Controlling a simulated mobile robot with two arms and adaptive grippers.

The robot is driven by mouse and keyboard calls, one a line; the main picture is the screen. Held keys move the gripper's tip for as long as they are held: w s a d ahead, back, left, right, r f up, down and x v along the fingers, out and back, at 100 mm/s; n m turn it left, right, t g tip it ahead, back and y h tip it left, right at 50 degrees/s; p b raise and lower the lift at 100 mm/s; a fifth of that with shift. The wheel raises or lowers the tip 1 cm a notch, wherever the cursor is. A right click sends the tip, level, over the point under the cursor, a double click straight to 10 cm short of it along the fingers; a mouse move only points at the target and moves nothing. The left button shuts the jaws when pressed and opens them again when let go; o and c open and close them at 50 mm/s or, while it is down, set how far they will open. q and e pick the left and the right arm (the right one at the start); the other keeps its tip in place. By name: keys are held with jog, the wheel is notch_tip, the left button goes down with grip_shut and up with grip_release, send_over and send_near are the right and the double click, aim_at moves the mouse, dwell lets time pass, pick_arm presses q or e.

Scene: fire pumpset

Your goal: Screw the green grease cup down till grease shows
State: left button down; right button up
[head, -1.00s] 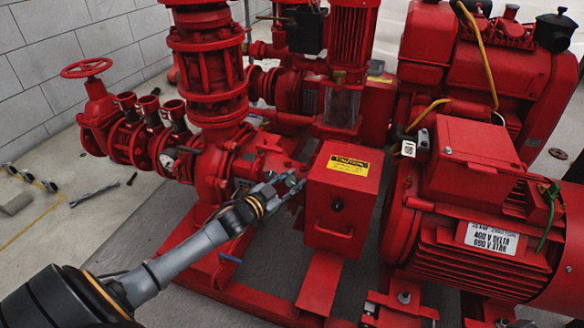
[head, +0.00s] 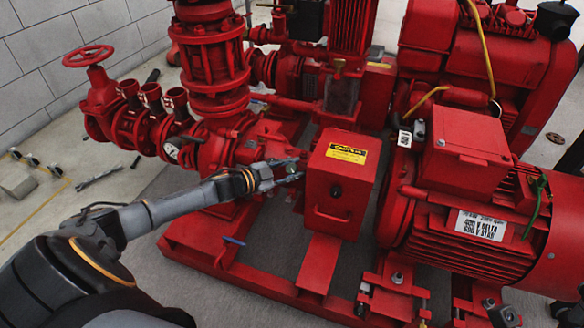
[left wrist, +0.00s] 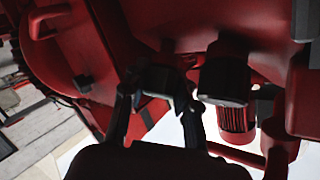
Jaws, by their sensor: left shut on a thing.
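My left gripper (head: 288,170) reaches in from the left to the red pump's shaft side, beside the red guard box. In the left wrist view its two fingers (left wrist: 160,105) are closed around a small dark block, which looks like the grease cup (left wrist: 162,82). In the head view the cup is mostly hidden by the fingers, with only a hint of green at their tips. No grease can be made out in either view. My right gripper is not in view.
The red guard box (head: 342,185) with a yellow caution label stands just right of the gripper. The red motor (head: 475,235) is further right. The pump casing (head: 222,150) and valve handwheel (head: 88,55) lie left. Floor at left holds a wrench (head: 98,178).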

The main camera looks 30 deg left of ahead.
pick_arm(q)
jog(key=c, duration=1.3)
grip_release()
jog(key=shift+d, duration=0.1)
jog(key=v, duration=1.2)
